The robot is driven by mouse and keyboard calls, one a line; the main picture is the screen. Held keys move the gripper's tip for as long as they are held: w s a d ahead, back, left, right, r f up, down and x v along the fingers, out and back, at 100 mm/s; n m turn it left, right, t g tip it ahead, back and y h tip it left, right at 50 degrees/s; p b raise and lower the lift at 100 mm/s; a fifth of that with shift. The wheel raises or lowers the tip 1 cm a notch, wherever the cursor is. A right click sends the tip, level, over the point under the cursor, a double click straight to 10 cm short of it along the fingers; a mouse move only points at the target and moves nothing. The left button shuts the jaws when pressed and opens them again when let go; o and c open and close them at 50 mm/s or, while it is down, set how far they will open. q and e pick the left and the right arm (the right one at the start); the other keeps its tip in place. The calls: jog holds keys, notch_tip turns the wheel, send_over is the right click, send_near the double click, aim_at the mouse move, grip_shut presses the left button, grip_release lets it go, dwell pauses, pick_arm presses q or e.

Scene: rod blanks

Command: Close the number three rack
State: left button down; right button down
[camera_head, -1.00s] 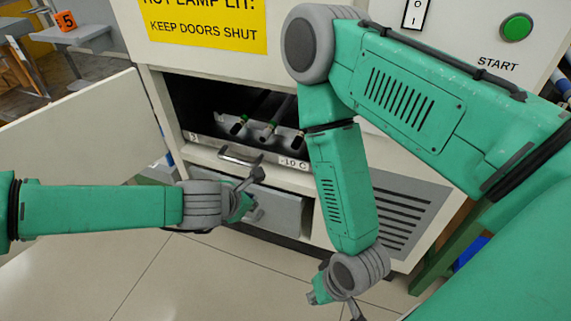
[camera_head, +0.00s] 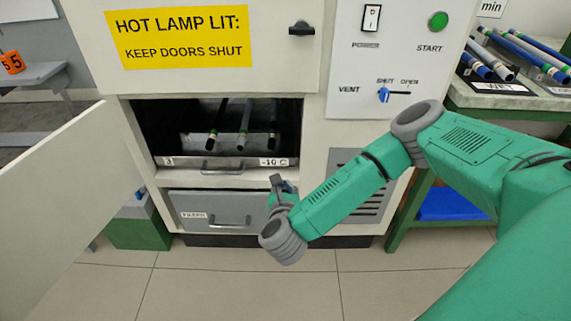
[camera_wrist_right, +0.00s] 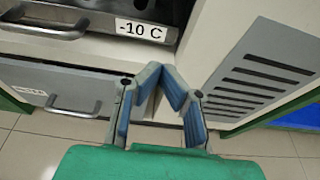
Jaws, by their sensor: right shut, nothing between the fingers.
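The number three rack (camera_head: 240,163) sits in the open cabinet bay, with a "3" label at its left front, a "-10 C" label (camera_head: 273,162) at its right and a grey bar handle (camera_head: 222,168). It holds rods (camera_head: 243,125) with dark and pale bodies and coloured bands. My right gripper (camera_head: 278,181) is shut and empty, below and right of the rack front, apart from the handle. In the right wrist view its fingers (camera_wrist_right: 166,72) meet below the "-10 C" label, with the rack handle (camera_wrist_right: 45,31) at upper left. My left gripper is out of view.
A cabinet door (camera_head: 75,200) stands open at the left. A closed lower drawer (camera_head: 212,209) with its own handle is under the rack. A panel with a blue vent lever (camera_head: 384,94) and a bench with rods (camera_head: 520,60) are at the right. The floor in front is clear.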

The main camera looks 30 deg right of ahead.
aim_at(283, 158)
jog(key=b+x, duration=0.2)
jog(key=x, duration=0.3)
jog(key=b+x, duration=0.1)
jog(key=x, duration=0.5)
jog(key=shift+w+a+r+b, duration=0.15)
jog(key=shift+w+a+b, duration=0.05)
jog(key=shift+b, duration=0.15)
jog(key=shift+w+d, duration=0.45)
jog(key=shift+w, duration=0.1)
jog(key=shift+w+d, duration=0.1)
jog(key=shift+d, duration=0.05)
jog(key=shift+w+r, duration=0.1)
jog(key=shift+r, duration=0.05)
